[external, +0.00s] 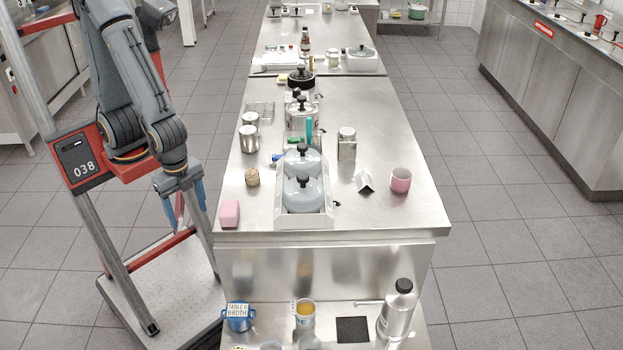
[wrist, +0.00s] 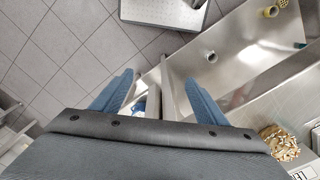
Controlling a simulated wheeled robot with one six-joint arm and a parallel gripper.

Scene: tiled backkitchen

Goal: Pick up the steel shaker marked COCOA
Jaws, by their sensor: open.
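In the external view several steel shakers stand on the steel counter (external: 395,150). A pair of steel cylinders (external: 249,138) stands near the left edge, and one steel shaker with a perforated-looking top (external: 347,144) stands upright right of the middle. No COCOA marking can be read on any of them, so I cannot tell which is the one named. My gripper (external: 181,196) hangs to the left of the counter, fingers down, apart from everything. In the wrist view my gripper (wrist: 161,88) is open, with two blue fingers spread and nothing held between them; no shaker is recognisable there.
A white tray with two grey lidded pots (external: 303,192) fills the counter's front middle. A pink block (external: 230,213), a cork-like piece (external: 252,177), a pink cup (external: 400,180) and a folded metal piece (external: 364,182) stand around it. The counter's right side is mostly clear.

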